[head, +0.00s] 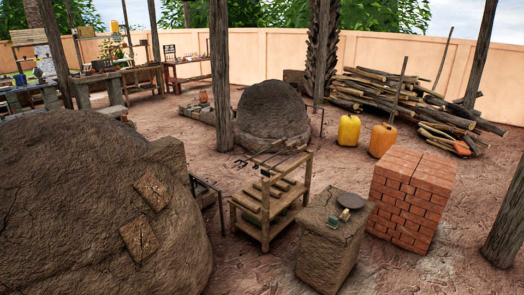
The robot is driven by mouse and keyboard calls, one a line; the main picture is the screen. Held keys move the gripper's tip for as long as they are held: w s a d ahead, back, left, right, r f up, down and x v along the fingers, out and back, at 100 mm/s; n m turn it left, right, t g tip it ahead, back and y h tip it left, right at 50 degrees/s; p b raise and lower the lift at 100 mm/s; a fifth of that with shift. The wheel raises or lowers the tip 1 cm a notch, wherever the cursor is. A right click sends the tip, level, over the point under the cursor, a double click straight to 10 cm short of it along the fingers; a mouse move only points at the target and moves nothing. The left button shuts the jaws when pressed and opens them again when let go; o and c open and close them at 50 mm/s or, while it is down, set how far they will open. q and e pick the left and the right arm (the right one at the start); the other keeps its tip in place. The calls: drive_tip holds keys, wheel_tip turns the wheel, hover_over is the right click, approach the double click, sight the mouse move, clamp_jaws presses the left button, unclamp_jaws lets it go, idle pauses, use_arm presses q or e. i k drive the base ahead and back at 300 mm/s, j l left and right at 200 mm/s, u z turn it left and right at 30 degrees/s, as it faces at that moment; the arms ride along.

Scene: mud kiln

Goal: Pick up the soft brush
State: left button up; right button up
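I cannot make out a soft brush for certain at this distance. A stone block (332,243) at the lower middle carries a dark round disc (351,200), a small pale yellowish item (345,214) and a small greenish item (332,222). These small items are too small to identify. A wooden rack (268,213) just left of the block has several dark thin tools along its top. Neither of my grippers is in view.
A large mud kiln (75,215) fills the left foreground. A brick stack (411,198) stands right of the block. A smaller dome (272,113), yellow (349,131) and orange (382,140) jerrycans, a log pile (405,105) and posts stand behind. Open dirt floor lies between.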

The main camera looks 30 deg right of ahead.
sight(332, 222)
drive_tip(key=i+l, duration=0.15)
drive_tip(key=l, duration=0.25)
drive_tip(key=i+l, duration=0.1)
drive_tip(key=l, duration=0.25)
drive_tip(key=i+l, duration=0.15)
drive_tip(key=l, duration=0.25)
drive_tip(key=i+l, duration=0.1)
drive_tip(key=l, duration=0.3)
drive_tip(key=i+l+z, duration=0.1)
drive_tip(key=l, duration=0.25)
drive_tip(key=i+l, duration=0.2)
drive_tip(key=l, duration=0.2)
